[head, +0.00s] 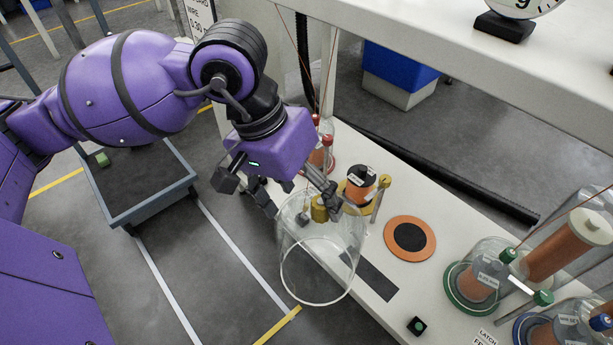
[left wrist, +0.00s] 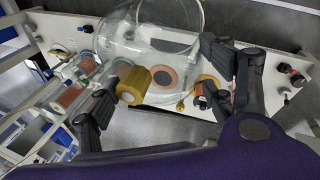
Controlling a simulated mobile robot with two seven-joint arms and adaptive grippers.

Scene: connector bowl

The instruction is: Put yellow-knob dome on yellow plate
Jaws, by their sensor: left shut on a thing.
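My left gripper (head: 303,203) is shut on the yellow knob (head: 319,209) of a clear dome (head: 318,262). The dome hangs tilted, its open rim toward the camera, over the table's front edge. In the left wrist view the knob (left wrist: 133,85) shows near one finger, with the clear dome (left wrist: 150,25) beyond it. The yellow plate (head: 369,208) is on the table just right of the gripper, partly hidden by it. An orange spool with a black top (head: 360,184) stands on the plate, next to a yellow-topped post (head: 384,181). My right gripper is not in view.
A flat orange disc with a black centre (head: 424,253) lies right of the yellow plate. Clear domes over spools on a green plate (head: 466,301) and a blue plate stand at the right. A shelf (head: 470,70) overhangs the back.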

